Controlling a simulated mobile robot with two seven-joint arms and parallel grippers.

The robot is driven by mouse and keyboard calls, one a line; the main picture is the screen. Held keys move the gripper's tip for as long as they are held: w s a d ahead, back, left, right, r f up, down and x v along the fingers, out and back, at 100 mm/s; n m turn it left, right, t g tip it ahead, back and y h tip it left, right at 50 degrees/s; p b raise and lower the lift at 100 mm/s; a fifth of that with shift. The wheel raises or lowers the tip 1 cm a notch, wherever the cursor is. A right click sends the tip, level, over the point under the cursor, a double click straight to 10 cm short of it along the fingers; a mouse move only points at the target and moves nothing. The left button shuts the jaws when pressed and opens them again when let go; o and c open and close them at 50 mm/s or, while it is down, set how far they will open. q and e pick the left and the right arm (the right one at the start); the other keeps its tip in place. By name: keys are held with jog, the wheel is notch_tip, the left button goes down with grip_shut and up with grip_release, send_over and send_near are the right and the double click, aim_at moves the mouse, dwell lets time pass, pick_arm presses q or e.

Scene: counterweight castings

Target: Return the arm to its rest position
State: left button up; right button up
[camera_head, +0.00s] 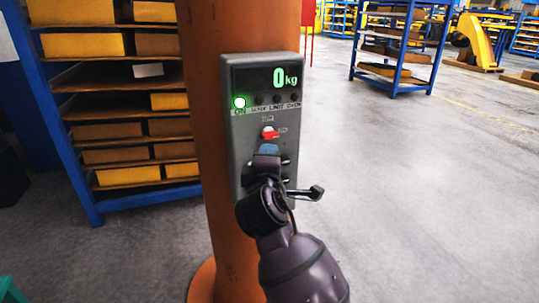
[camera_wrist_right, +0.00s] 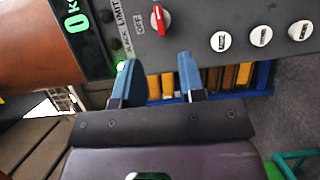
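My right arm (camera_head: 290,262) reaches up from the bottom of the head view to the grey control box (camera_head: 240,160). My right gripper (camera_head: 268,150) is in front of the box, just below its red switch (camera_head: 270,133). In the right wrist view the two blue fingers of my right gripper (camera_wrist_right: 158,68) stand apart with nothing between them. The red switch (camera_wrist_right: 160,19) shows just beyond the fingertips; I cannot tell whether they touch the box. My left gripper is not in view.
The box is on an orange column (camera_head: 207,180). Its display (camera_head: 284,77) reads 0 kg and a green lamp (camera_head: 239,102) is lit. A blue rack (camera_head: 85,190) with yellow bins stands left. Grey floor (camera_head: 420,190) is clear on the right.

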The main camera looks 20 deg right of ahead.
dwell(0.4)
jog(key=s+f+m+y, duration=0.3)
jog(key=f+m+y, duration=0.5)
jog(key=f, duration=0.5)
jog(key=s+d+f+m+g, duration=0.1)
jog(key=s+d+f, duration=0.3)
jog(key=s+f, duration=0.3)
jog(key=s+d+f+m+g+h, duration=0.1)
jog(key=s+d+f+m+g, duration=0.1)
jog(key=s+f, duration=0.6)
jog(key=s+d+f+m+g, duration=0.1)
jog(key=s+d+f+g, duration=0.1)
jog(key=s+d+f, duration=0.3)
jog(key=s+f, duration=0.3)
jog(key=s, duration=0.1)
jog(key=shift+d+f+m+h, duration=0.2)
jog(key=shift+d+m+h, duration=0.1)
jog(key=shift+m+h, duration=0.1)
